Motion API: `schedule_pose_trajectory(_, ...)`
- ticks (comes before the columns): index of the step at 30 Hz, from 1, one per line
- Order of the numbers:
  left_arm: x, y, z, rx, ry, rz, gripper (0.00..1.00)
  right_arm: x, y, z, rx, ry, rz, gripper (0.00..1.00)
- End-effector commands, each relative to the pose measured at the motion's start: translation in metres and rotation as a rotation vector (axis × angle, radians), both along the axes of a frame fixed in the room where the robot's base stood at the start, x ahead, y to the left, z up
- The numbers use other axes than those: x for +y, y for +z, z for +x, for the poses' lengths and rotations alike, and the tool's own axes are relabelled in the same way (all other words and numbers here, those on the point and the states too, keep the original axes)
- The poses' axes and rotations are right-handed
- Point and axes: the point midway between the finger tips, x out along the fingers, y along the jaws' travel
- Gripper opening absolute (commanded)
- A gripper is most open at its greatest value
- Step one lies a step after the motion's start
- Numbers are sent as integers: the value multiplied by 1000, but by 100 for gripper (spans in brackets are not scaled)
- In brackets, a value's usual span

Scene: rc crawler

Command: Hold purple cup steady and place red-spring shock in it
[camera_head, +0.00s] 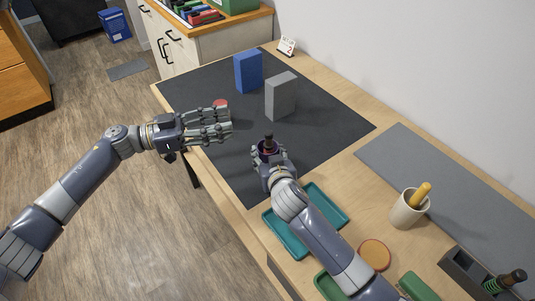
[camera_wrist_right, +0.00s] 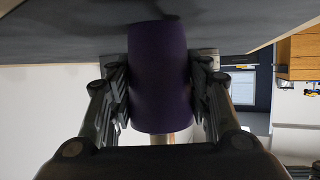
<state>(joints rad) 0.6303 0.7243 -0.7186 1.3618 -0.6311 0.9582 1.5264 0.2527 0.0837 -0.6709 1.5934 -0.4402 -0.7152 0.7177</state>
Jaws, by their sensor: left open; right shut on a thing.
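A purple cup (camera_wrist_right: 160,75) is between the fingers of my right gripper (camera_wrist_right: 165,95) in the right wrist view, which is upside down. The gripper is shut on the cup's sides, close to the dark mat. In the head view my right gripper (camera_head: 268,157) mostly hides the cup. A shock with a dark top and a hint of red (camera_head: 268,142) stands up out of the cup there; its lower part is hidden. My left gripper (camera_head: 224,122) is open and empty, to the left of the cup and apart from it.
A blue block (camera_head: 248,72) and a grey block (camera_head: 280,96) stand on the dark mat (camera_head: 325,130). A small red round thing (camera_head: 220,103) shows by my left fingers. Teal tray (camera_head: 335,203), beige cup (camera_head: 405,212) and a green-spring shock (camera_head: 503,283) are to the right.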

Motion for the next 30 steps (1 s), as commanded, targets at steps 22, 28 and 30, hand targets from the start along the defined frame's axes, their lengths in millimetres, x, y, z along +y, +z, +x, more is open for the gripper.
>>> schedule_pose_trajectory(22,-1,0,0,0,0,0,41,-1,1,-5,2,0,0,70)
schedule_pose_trajectory(28,-1,0,0,0,0,0,41,-7,11,-28,1,0,2,70)
schedule_pose_trajectory(30,-1,0,0,0,0,0,41,-9,16,-40,2,1,3,70)
